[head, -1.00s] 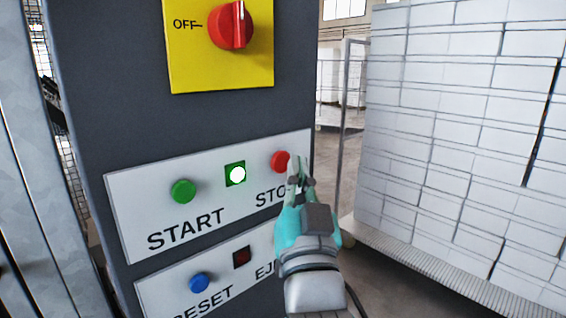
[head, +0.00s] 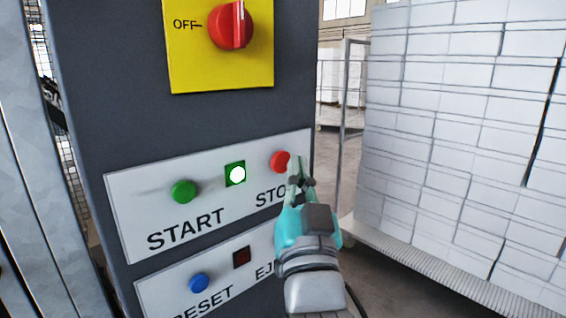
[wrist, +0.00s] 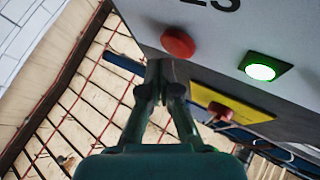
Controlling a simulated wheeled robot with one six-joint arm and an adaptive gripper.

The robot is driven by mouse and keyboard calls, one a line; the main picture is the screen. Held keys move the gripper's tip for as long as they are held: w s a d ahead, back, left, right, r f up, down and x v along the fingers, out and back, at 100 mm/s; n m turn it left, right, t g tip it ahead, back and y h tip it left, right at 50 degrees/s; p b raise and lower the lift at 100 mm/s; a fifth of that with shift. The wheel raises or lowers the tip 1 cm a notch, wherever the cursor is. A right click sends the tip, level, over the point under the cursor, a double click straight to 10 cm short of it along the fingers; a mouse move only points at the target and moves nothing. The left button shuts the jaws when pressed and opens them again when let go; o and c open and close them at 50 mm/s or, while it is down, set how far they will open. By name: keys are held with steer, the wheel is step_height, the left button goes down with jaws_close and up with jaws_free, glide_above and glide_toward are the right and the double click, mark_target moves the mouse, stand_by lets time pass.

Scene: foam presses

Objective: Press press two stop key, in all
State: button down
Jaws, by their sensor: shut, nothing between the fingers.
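The red stop key (head: 280,161) is a round button at the right end of the START/STOP plate (head: 140,230). It also shows in the wrist view (wrist: 177,42), just beyond my fingertips. My gripper (head: 297,163) is shut and empty, its tips beside the key's right edge in the head view. In the wrist view the gripper (wrist: 160,66) points at the panel, with the tips a little below the red key. I cannot tell whether they touch it. The STOP label is partly hidden by my gripper.
A green start key (head: 184,191) and a lit green lamp (head: 236,174) share the plate. Below are a blue reset key (head: 199,283) and a dark red lamp (head: 242,257). A red rotary switch (head: 231,25) sits above on yellow. White stacked blocks (head: 460,130) stand at right.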

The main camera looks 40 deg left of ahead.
steer(key=shift+a, duration=0.1)
steer(key=shift+a, duration=0.35)
steer(key=shift+a, duration=0.4)
stand_by(0.9)
stand_by(0.3)
steer(key=shift+d, duration=0.85)
